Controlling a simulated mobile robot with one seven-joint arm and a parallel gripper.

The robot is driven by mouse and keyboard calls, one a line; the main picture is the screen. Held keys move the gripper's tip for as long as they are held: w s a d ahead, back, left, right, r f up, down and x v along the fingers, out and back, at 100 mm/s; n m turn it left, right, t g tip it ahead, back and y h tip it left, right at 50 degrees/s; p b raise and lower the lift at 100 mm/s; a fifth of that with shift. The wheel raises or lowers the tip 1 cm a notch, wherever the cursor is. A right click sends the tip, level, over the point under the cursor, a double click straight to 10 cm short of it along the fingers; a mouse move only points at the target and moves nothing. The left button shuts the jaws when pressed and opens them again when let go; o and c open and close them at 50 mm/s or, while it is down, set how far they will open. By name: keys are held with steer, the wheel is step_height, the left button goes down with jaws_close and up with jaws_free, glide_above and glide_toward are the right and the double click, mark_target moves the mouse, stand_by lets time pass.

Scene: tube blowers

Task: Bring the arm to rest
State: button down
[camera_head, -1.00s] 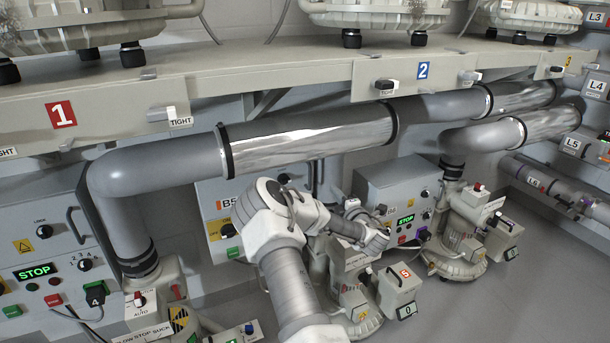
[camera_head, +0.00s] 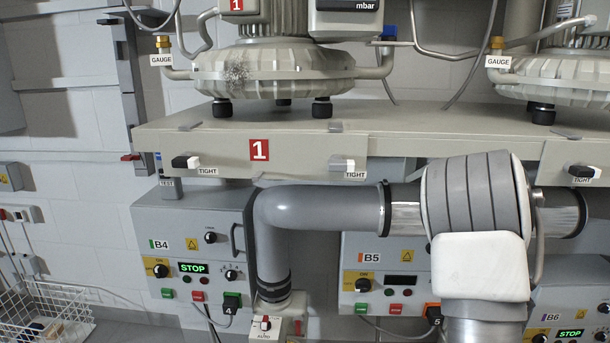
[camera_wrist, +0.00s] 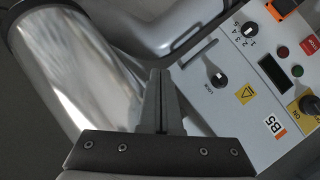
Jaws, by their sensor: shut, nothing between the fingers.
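My gripper (camera_wrist: 160,78) shows in the wrist view with its two fingers together and nothing between them. It points toward a shiny metal pipe (camera_wrist: 75,70) on the left and the grey B5 control box (camera_wrist: 235,85) on the right; I cannot tell the exact gap to either. In the head view my arm (camera_head: 478,220) stands upright at the right, folded in front of the pipe and beside the B5 box (camera_head: 385,255). The gripper itself is hidden in the head view.
A shelf (camera_head: 400,140) carries blower 1 (camera_head: 270,75) above the grey pipe (camera_head: 320,210). The B4 box (camera_head: 190,222) reads STOP. A wire basket (camera_head: 45,315) stands at the lower left. The white wall (camera_head: 60,120) at the left is bare in places.

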steer(key=s+a+r+m+g+y, duration=0.1)
steer(key=s+a+r+y, duration=0.15)
steer(key=a, duration=0.45)
steer(key=s+a+r+m+g+y, duration=0.1)
steer(key=s+a+r+y, duration=0.1)
steer(key=s+a, duration=0.35)
steer(key=s+a+r+m+g+y, duration=0.1)
steer(key=s+a+r+y, duration=0.15)
steer(key=a, duration=0.65)
steer(key=s+a+r+g+y, duration=0.1)
steer(key=s+a+g, duration=0.1)
steer(key=s+a, duration=0.7)
steer(key=s+a+g+y, duration=0.1)
steer(key=s+a, duration=0.5)
steer(key=s, duration=0.6)
step_height(320, 180, up, 21)
steer(key=p, duration=2)
steer(key=shift+w+d+f+n+p, duration=0.15)
steer(key=shift+w+d+n+p, duration=0.15)
steer(key=shift+p, duration=0.1)
